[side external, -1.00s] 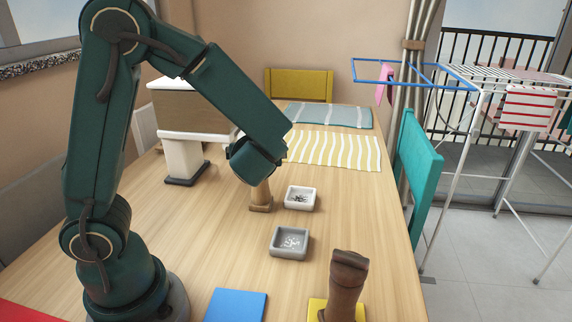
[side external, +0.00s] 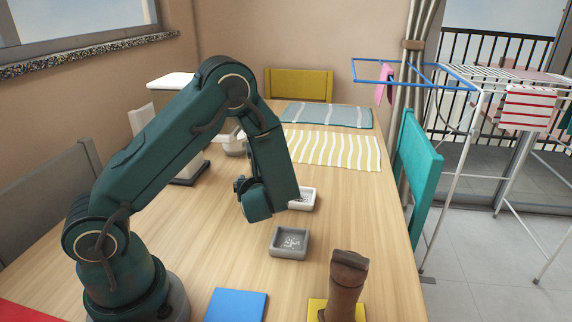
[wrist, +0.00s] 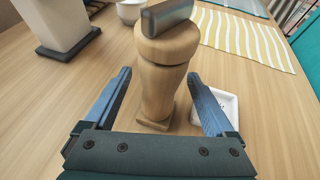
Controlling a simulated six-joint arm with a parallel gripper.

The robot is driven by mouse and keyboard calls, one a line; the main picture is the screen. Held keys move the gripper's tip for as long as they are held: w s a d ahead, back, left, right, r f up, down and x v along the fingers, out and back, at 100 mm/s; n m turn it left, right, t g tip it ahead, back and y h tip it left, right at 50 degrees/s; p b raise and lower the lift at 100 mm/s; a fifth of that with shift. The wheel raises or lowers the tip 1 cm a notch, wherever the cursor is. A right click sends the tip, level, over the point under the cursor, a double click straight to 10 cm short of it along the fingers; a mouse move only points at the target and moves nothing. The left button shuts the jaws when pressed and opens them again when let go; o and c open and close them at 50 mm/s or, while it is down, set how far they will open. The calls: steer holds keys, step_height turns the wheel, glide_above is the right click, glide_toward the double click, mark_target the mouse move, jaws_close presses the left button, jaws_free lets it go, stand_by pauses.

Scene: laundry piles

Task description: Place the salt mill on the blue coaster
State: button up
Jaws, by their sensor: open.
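A light wooden mill (wrist: 163,88) with a grey metal top stands upright on a square foot in the wrist view. My gripper (wrist: 160,75) is open, with one finger on each side of this mill. A gap shows on both sides. In the side view my arm hides this mill, and my gripper (side external: 240,187) is low over the table. A dark brown mill (side external: 345,280) stands on a yellow coaster (side external: 317,308) at the front. The blue coaster (side external: 237,306) lies bare at the front. I see no label telling which mill holds salt.
A grey dish (side external: 289,243) with white grains sits mid-table. A white dish (side external: 308,200) with dark bits is just behind, close beside the light mill's right. A white container on a dark base (wrist: 62,25) stands to the left. Striped cloths (side external: 335,150) lie at the back.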

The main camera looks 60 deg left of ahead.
steer(key=shift+w+a+f, duration=0.1)
steer(key=shift+a, duration=0.1)
jaws_close()
stand_by(0.3)
